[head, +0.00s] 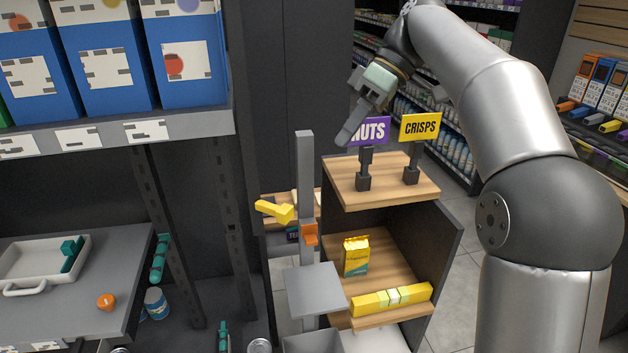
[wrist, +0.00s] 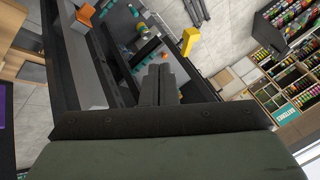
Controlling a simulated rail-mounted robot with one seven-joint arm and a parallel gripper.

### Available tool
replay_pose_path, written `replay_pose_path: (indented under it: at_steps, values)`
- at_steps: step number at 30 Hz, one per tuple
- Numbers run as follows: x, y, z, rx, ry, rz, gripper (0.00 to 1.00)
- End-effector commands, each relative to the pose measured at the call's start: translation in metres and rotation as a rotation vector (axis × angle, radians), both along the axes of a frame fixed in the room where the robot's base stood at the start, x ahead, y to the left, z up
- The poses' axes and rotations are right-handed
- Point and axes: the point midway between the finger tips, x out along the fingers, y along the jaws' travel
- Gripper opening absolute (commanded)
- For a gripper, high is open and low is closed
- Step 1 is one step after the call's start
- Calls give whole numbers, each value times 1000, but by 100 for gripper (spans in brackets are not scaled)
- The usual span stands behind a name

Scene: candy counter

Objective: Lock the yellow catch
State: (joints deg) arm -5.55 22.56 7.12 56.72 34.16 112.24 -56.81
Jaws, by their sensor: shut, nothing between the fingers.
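The yellow catch (head: 274,211) is a short yellow lever on the left side of a grey upright post (head: 305,170). It points out to the left and slightly up in the head view. It also shows in the wrist view (wrist: 190,40), beyond my fingertips and to the right. My gripper (head: 347,136) is shut and empty, above and to the right of the catch, beside the NUTS sign. In the wrist view its closed fingers (wrist: 158,72) point toward the post area, apart from the catch. How the catch meets the post is too small to tell.
An orange catch (head: 310,234) sits lower on the post. A purple NUTS sign (head: 371,130) and a yellow CRISPS sign (head: 420,126) stand on a wooden shelf (head: 385,188) to the right. Blue boxes (head: 105,60) fill the left shelf.

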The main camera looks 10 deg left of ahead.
Motion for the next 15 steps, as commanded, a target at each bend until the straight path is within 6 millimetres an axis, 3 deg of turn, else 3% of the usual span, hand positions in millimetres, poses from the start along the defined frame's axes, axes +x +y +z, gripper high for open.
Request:
replay_pose_path:
  at_steps: [10, 15]
  values:
    - [-1, 2, -3, -1, 0, -2, 0]
    - [-8, 11, -19, -2, 1, -1, 0]
